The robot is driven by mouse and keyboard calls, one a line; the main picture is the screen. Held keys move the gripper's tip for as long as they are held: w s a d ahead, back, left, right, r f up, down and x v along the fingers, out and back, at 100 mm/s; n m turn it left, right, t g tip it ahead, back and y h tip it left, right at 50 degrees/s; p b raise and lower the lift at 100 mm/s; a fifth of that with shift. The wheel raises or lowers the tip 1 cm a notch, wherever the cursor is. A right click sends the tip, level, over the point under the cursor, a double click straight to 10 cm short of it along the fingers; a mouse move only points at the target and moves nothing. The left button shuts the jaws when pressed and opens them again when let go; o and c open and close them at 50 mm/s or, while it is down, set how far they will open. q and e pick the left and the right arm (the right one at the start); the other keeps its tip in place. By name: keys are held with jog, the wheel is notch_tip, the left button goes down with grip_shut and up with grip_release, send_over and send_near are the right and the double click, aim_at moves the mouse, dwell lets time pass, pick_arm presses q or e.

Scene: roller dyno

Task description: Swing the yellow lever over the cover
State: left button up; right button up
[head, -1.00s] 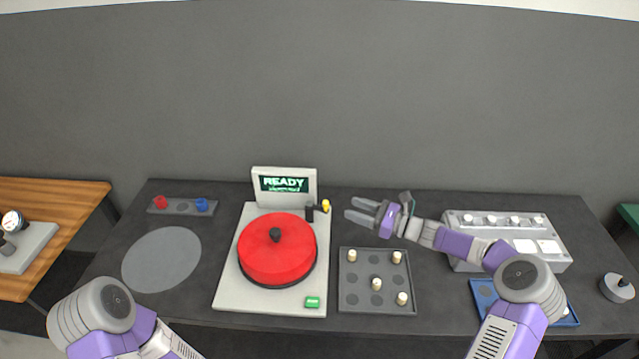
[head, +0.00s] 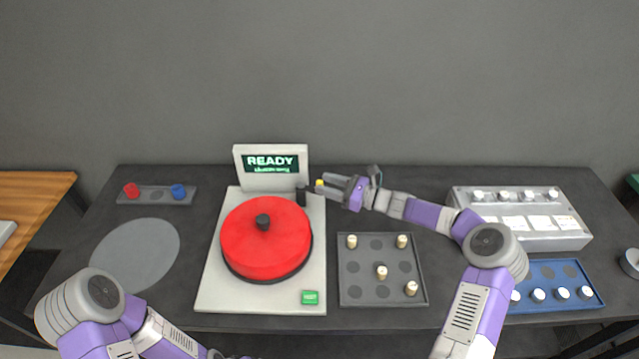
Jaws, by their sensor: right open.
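The red round cover (head: 266,240) with a black knob on top sits on the pale machine base (head: 212,285). The yellow lever (head: 319,183) shows as a small yellow tip beside a black post (head: 301,196) at the base's back right corner. The rest of the lever is hidden or too small to tell. My right gripper (head: 324,184) is open, with its fingers pointing left right at the yellow tip. I cannot tell whether they touch it. Only my left arm shows at the lower left; its gripper cannot be made out.
The machine's screen (head: 271,163) reads READY, and a green button (head: 310,297) is at its front right. A grey tray (head: 356,293) with several pale pegs stands right of the base. A grey box (head: 540,239) and blue tray (head: 544,270) are further right. A grey disc (head: 135,255) lies left.

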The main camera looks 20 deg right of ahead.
jog(key=shift+x, duration=1.45)
grip_shut()
